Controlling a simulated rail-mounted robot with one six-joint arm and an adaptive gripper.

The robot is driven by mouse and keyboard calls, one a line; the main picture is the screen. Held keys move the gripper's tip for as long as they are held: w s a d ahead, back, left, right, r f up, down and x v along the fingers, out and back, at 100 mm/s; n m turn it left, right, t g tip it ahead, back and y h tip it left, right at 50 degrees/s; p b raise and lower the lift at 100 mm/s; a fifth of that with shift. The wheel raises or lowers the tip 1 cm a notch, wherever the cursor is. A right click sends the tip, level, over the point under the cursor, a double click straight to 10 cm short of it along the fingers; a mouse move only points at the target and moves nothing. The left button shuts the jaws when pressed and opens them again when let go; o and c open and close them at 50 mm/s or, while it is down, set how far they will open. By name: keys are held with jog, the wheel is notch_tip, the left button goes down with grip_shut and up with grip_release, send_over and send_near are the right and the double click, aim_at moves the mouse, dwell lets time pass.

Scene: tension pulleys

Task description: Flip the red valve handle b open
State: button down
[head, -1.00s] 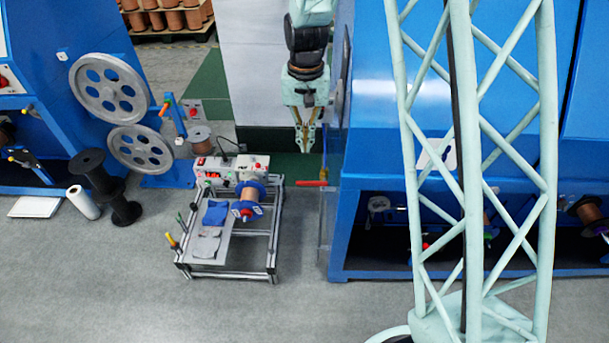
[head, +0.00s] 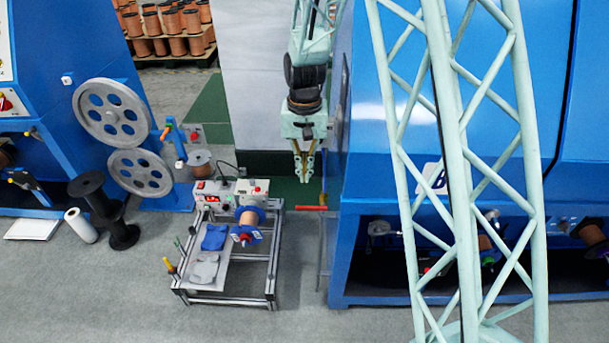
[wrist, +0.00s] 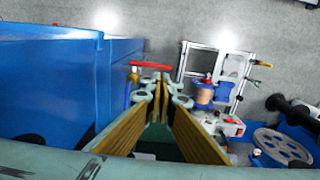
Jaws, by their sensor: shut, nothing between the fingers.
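The red valve handle (head: 311,208) is a short bar lying level at the left edge of the large blue machine, low down beside a thin pipe. In the wrist view the red handle (wrist: 150,65) shows just beyond my fingertips, slightly left. My gripper (head: 304,181) points down and hangs just above the handle in the head view. It is shut and empty. In the wrist view my gripper's fingers (wrist: 161,78) come together at the tips. A gap between the fingertips and the handle seems to remain; its depth is hard to tell.
The blue machine (head: 375,140) stands close on the right of my gripper, with a "b" sign (head: 430,178) partly behind my lattice column. A metal-frame bench (head: 272,270) with a copper spool (head: 247,225) stands to the left. Floor (head: 300,285) shows between them.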

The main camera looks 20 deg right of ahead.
aim_at(304, 206)
notch_tip(304, 206, down, 12)
jog(key=b, duration=0.2)
jog(key=shift+f+b, duration=0.2)
jog(key=shift+b, duration=0.2)
